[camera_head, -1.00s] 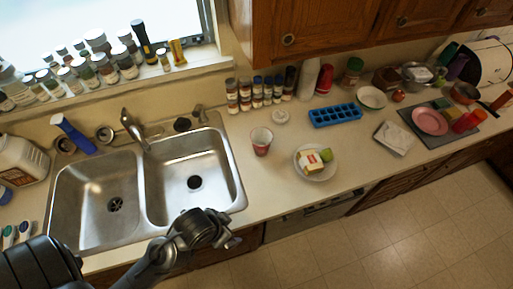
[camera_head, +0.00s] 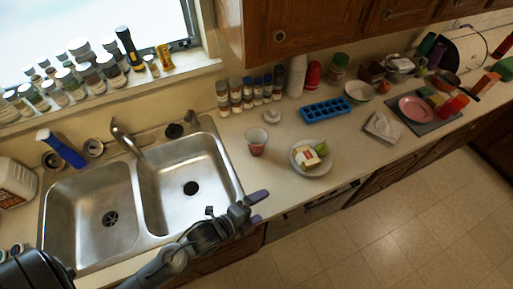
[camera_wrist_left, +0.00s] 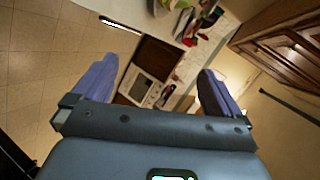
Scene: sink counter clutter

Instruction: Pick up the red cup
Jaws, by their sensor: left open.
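A white cup with red on its lower part (camera_head: 256,142) stands upright on the counter, right of the sink. Plain red cups (camera_head: 454,104) lie or stand on the dark mat at the far right; their exact pose is too small to tell. My left gripper (camera_head: 257,208) is open and empty at the front edge of the counter, below and apart from the white-and-red cup. Its two spread fingers also show in the left wrist view (camera_wrist_left: 158,66), with nothing between them. My right gripper is in neither view.
A plate with food (camera_head: 311,158) sits right of the white-and-red cup. Several spice jars (camera_head: 249,94), stacked white cups (camera_head: 297,76) and a blue ice tray (camera_head: 326,110) stand behind. The double sink (camera_head: 190,188) is left. Counter in front of the cup is clear.

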